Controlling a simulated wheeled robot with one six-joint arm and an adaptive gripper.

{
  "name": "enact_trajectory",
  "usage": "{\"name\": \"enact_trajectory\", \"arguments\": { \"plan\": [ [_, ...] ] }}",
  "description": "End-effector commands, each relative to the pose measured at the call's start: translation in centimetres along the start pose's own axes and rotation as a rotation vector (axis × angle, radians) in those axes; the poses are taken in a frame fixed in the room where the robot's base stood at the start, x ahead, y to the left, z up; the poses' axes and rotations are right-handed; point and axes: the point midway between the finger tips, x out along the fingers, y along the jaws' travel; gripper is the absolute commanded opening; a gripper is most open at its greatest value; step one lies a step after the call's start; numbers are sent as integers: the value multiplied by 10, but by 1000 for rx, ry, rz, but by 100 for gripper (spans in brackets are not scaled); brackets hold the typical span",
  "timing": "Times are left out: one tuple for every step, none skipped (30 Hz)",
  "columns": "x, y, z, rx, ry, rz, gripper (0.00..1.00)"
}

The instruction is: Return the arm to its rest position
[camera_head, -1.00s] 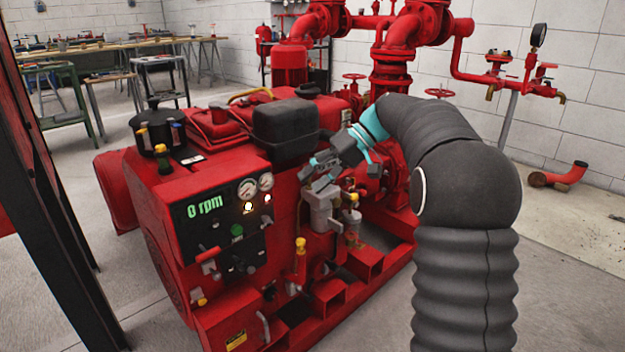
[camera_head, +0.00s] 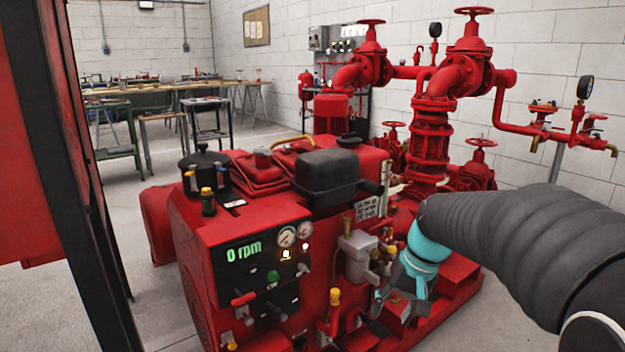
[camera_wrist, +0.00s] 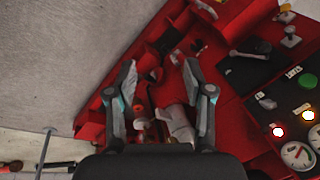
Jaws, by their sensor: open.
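My arm, in a grey ribbed sleeve (camera_head: 530,245), reaches in from the right side of the head view. It ends at a teal wrist section and my gripper (camera_head: 383,308), which points down in front of the red pumpset (camera_head: 240,225). In the wrist view my gripper (camera_wrist: 160,85) has its two fingers spread apart with nothing between them. Red frame parts and a grey fitting show beyond the fingers. The gripper looks clear of the pumpset, but the exact gap cannot be told.
The control panel (camera_head: 262,275) reads 0 rpm, with gauges and levers. A grey filter housing (camera_head: 357,257) stands left of my gripper. Red pipes and valves (camera_head: 432,140) rise behind. A dark post (camera_head: 85,170) stands at the left. Workbenches (camera_head: 165,95) are far back.

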Motion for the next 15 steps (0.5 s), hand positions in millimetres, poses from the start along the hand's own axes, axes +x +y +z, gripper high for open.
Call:
{"name": "enact_trajectory", "arguments": {
  "plan": [
    [-6, 2, 17, -5, 24, 28, 52],
    [-8, 4, 26, -7, 37, 45, 52],
    [-10, 7, 37, -11, 55, 67, 52],
    [-12, 9, 46, -13, 68, 81, 52],
    [-14, 11, 54, -18, 81, 96, 52],
    [-16, 14, 65, -25, 99, 113, 52],
    [-17, 15, 74, -30, 113, 125, 52],
    [-19, 17, 82, -37, 127, 137, 52],
    [-21, 19, 93, -47, 144, 152, 52],
    [-22, 20, 100, -56, 158, 162, 52],
    [-24, 21, 108, -64, 172, 172, 52],
    [-25, 23, 118, -75, 188, 184, 52],
    [-26, 24, 126, -85, 200, 192, 52],
    [-28, 25, 133, -96, 214, 198, 52],
    [-29, 26, 143, -112, 229, 208, 52]
  ]
}}
